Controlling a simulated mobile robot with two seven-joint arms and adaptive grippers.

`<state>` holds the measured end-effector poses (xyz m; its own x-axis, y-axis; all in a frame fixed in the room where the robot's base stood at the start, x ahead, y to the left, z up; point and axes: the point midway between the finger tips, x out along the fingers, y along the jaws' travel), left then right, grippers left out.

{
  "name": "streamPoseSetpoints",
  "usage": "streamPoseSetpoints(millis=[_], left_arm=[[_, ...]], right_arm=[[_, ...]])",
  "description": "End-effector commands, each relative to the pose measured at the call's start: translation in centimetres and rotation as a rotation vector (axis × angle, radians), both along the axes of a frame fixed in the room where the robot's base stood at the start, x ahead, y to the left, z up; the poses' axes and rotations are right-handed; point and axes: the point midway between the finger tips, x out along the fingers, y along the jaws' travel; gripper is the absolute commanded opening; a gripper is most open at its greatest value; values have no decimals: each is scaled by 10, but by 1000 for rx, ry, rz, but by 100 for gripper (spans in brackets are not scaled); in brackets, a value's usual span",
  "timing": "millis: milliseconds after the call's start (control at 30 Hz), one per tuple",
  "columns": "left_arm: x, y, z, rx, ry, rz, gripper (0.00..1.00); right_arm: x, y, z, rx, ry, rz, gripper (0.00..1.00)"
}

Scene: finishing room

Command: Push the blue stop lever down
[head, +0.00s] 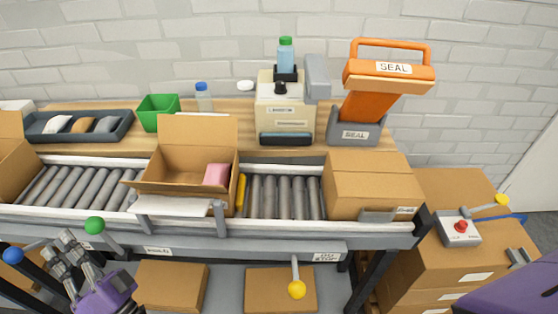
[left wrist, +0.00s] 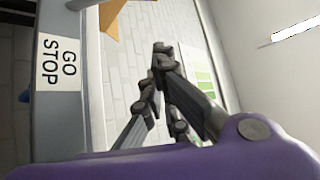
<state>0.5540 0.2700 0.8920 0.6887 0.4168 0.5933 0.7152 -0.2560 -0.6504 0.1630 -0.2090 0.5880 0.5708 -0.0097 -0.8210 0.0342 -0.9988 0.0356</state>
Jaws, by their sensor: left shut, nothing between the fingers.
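The blue ball knob (head: 13,255) is at the far left edge of the head view, on a grey rod that slants up to the right towards the conveyor front. A small blue patch also shows at the left edge of the left wrist view (left wrist: 24,97), but I cannot tell if it is the knob. My left gripper (head: 62,243) is shut and empty, to the right of the blue knob and apart from it. Its closed fingers fill the middle of the left wrist view (left wrist: 160,52). A GO/STOP label (left wrist: 58,62) is left of them. My right gripper is not seen.
A green ball knob (head: 94,226) is close by the left gripper, at the conveyor front. A yellow ball lever (head: 297,289) hangs further right. An open carton (head: 165,185) and a closed carton (head: 372,185) stand on the rollers. A red-button box (head: 460,232) sits at right.

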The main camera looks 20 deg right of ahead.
Motion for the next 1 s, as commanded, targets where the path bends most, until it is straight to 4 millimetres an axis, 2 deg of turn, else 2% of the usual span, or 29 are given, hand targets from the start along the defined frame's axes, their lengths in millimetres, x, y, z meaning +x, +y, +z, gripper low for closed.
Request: streamPoseSetpoints(millis=[33,267,333,500,1000], left_arm=[[9,5,12,3,-7,0,0],[43,25,40,3,-4,-2,0],[37,34,26,5,4,0,0],[30,47,13,2,3,-2,0],[26,52,8,-2,-3,-1,0]], right_arm=[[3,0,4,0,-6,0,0],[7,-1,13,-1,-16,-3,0],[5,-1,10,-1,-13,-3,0],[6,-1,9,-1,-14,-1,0],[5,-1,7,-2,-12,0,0]])
